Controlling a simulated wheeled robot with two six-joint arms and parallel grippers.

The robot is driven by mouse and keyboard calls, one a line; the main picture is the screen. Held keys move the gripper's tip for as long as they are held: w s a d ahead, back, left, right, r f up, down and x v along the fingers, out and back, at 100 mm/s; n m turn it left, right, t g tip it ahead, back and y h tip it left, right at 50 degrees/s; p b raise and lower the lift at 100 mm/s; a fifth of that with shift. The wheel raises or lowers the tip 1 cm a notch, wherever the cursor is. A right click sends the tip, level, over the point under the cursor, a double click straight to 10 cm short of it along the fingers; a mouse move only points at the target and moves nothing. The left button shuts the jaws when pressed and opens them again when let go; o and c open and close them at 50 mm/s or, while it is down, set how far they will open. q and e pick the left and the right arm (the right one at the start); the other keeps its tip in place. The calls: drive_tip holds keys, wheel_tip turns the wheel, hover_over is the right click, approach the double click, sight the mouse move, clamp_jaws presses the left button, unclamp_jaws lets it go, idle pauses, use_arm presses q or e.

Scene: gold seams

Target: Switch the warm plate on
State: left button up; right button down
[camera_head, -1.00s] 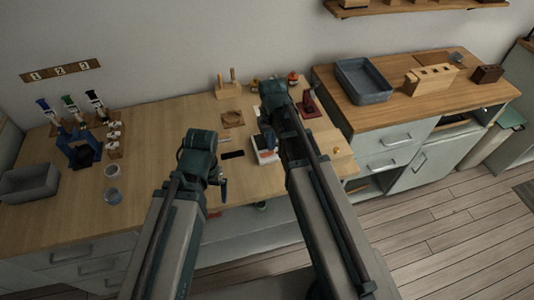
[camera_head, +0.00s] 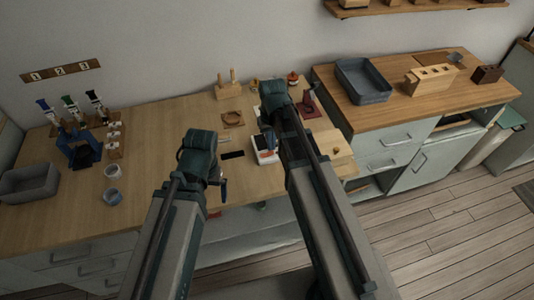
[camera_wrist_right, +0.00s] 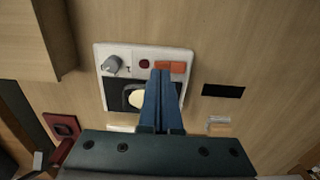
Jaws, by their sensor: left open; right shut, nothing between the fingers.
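The warm plate (camera_head: 264,157) is a white-framed device on the wooden bench. In the right wrist view it (camera_wrist_right: 103,84) has a grey knob (camera_wrist_right: 111,65), a small dark red round light (camera_wrist_right: 144,63) that looks unlit, and an orange-red switch (camera_wrist_right: 176,67). Its dark plate area holds a cream round thing (camera_wrist_right: 136,98), partly hidden by my fingers. My right gripper (camera_wrist_right: 163,73) is shut and empty, its fingertips over or at the switch; contact cannot be told. My left gripper (camera_head: 222,190) is open and empty, left of the warm plate near the bench's front edge.
A black flat rectangle (camera_head: 232,155) lies left of the warm plate. A wooden ring piece (camera_head: 232,118) is behind it, and a dark red stand (camera_head: 308,104) is behind right. Bottles (camera_head: 71,107) and a grey bin (camera_head: 28,183) stand at far left. The middle-left bench is clear.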

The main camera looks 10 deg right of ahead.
sight(271, 153)
use_arm(q)
drive_tip(key=shift+f+b, duration=1.1)
use_arm(e)
drive_tip(key=shift+f, duration=1.1)
use_arm(q)
drive_tip(key=shift+r, duration=0.15)
use_arm(e)
drive_tip(key=shift+r, duration=0.15)
wheel_tip(271, 153, up, 7)
drive_tip(key=p, duration=0.7)
use_arm(q)
wheel_tip(271, 153, up, 7)
use_arm(e)
drive_tip(key=s+a+n+h, duration=0.1)
drive_tip(key=s+a+n, duration=0.2)
drive_tip(key=s+a, duration=0.7)
drive_tip(key=s, duration=0.4)
drive_tip(key=shift+s+a, duration=0.2)
drive_tip(key=shift+a, duration=0.05)
